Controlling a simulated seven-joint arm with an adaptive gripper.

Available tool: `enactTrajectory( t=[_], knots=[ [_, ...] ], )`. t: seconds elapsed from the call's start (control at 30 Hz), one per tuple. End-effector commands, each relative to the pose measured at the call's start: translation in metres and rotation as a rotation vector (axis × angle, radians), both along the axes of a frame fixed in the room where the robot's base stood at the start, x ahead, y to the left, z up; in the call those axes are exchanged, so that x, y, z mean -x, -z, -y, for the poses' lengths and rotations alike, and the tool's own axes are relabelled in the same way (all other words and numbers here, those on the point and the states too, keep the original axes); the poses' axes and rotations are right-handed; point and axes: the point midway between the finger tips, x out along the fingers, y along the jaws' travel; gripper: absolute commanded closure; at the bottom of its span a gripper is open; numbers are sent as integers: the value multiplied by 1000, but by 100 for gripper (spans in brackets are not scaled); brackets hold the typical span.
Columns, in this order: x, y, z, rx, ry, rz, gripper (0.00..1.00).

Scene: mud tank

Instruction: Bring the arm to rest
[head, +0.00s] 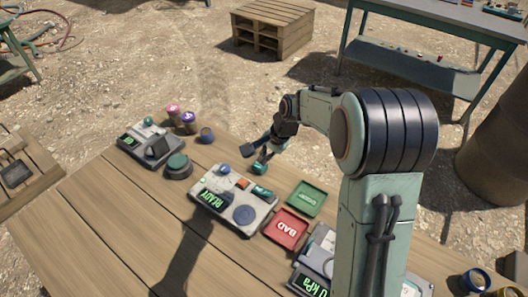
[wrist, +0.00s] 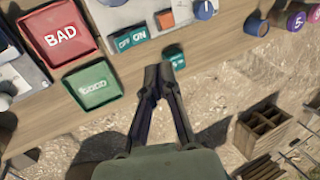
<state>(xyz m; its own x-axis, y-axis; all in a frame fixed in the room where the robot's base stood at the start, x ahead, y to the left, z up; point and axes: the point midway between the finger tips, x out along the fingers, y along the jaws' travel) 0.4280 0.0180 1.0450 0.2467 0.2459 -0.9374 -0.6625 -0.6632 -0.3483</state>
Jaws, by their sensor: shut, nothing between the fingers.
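My gripper (head: 255,157) hangs at the end of the arm, over the far edge of the wooden table. In the wrist view my gripper (wrist: 158,78) has its two dark fingers together at the tips, with nothing held. Its fingertips point toward a small teal item (wrist: 174,57) near the table edge, which also shows in the head view (head: 261,168). I cannot tell how far above the table the fingers are.
On the wooden table (head: 95,230) stand a READY panel (head: 212,202), a red BAD tray (head: 285,228), a green tray (head: 307,198), a left device (head: 140,150), a kPa device (head: 308,278) and several small pots. A pallet (head: 272,28) and workbench (head: 420,75) stand beyond.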

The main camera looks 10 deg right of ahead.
Motion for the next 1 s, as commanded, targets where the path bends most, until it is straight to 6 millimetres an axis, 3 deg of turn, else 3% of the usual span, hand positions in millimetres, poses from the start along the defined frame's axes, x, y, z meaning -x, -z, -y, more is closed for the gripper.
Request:
enactTrajectory(
  t=[0.2, 0.77, 0.83, 0.9, 1.0],
  knots=[
    [0, -17, 0, -1, 0, 1, 100],
    [0, -19, -2, 0, -6, 3, 100],
    [-2, -33, -6, 6, -15, 36, 100],
    [-3, -62, -12, 18, -29, 100, 100],
    [19, -107, -21, 42, -46, 188, 100]
  ],
)
